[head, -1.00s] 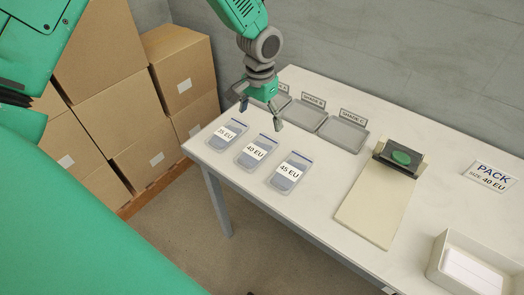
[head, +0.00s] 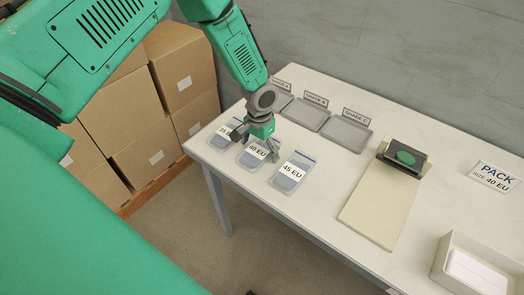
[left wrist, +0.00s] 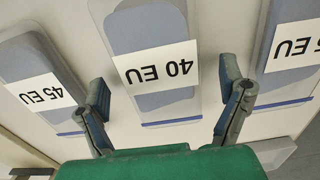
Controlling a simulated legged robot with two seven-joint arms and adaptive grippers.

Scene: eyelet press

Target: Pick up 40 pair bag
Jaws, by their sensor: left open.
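The 40 EU bag (head: 255,155) is a clear bag with grey contents and a white label, lying flat on the table between two like bags. In the left wrist view the 40 EU bag (left wrist: 155,45) lies between the spread fingers. My left gripper (head: 255,148) is open and empty, above the 40 EU bag and partly covering it in the head view. It also shows in the left wrist view (left wrist: 168,105). The 35 EU bag (head: 221,139) is to the left, partly hidden by a finger. The 45 EU bag (head: 292,173) is to the right. My right gripper is not in view.
Grey trays (head: 345,135) with shade signs stand behind the bags. A press (head: 385,195) with a green pad is right of them. A PACK sign (head: 494,177) reads size 40 EU. A white box (head: 445,262) stands at the front right. Cartons (head: 180,75) are stacked at left.

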